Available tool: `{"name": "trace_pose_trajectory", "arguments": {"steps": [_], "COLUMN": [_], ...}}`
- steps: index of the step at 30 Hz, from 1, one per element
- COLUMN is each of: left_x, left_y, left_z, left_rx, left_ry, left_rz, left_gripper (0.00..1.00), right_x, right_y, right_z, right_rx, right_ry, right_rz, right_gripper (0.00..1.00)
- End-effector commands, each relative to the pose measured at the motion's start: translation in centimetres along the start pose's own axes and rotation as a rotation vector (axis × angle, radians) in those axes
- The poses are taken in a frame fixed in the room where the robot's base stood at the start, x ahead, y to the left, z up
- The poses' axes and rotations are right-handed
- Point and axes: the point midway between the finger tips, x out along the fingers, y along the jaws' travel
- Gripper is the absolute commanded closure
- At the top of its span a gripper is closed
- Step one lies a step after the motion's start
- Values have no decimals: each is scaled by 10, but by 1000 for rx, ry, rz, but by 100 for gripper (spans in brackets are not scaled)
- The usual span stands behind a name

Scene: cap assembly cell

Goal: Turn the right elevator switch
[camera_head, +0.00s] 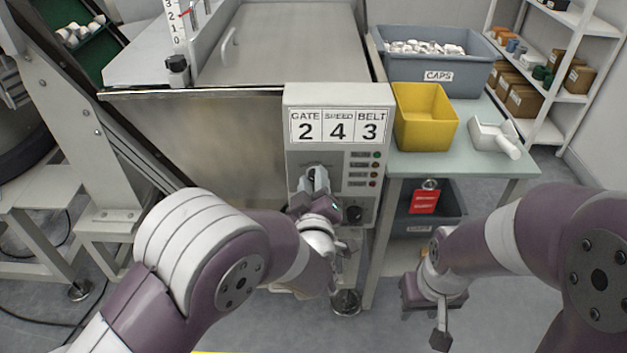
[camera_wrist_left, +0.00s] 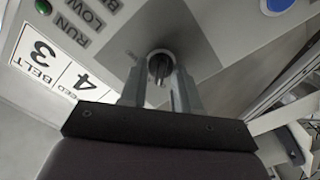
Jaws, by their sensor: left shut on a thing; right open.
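A grey control panel (camera_head: 300,160) stands at the middle, with a sign reading GATE 2, SPEED 4, BELT 3. My left gripper (camera_head: 314,177) reaches its face on the left side. In the left wrist view, my left gripper's fingers (camera_wrist_left: 160,88) are shut on a dark switch knob (camera_wrist_left: 160,64) in a round collar. The knob is mostly hidden by the gripper in the head view. My right gripper (camera_head: 440,335) hangs low at the right, open and empty, away from the panel.
Indicator lights (camera_head: 376,165) line the panel's right side. A table (camera_head: 470,160) at the right holds a yellow bin (camera_head: 425,115), a grey CAPS bin (camera_head: 430,75) and a white scoop (camera_head: 494,135). A lower bin (camera_head: 450,210) carries a red tag. Shelves stand behind at the right.

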Motion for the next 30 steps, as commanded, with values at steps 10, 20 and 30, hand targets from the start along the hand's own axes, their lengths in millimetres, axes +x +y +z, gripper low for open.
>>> {"name": "trace_pose_trajectory", "arguments": {"steps": [10, 20, 30], "left_x": [0, 0, 0], "left_y": [3, 4, 5], "left_z": [-2, -2, 0], "left_rx": [288, 603, 927], "left_ry": [-3, -3, -4], "left_rz": [-1, -1, -1], "left_gripper": [99, 99, 99], "right_x": [-23, -45, -68], "right_y": [0, 0, 0], "right_z": [-3, -5, -8], "right_rx": [0, 0, 0], "right_ry": [0, 0, 0], "right_rz": [0, 0, 0], "right_gripper": [57, 57, 57]}}
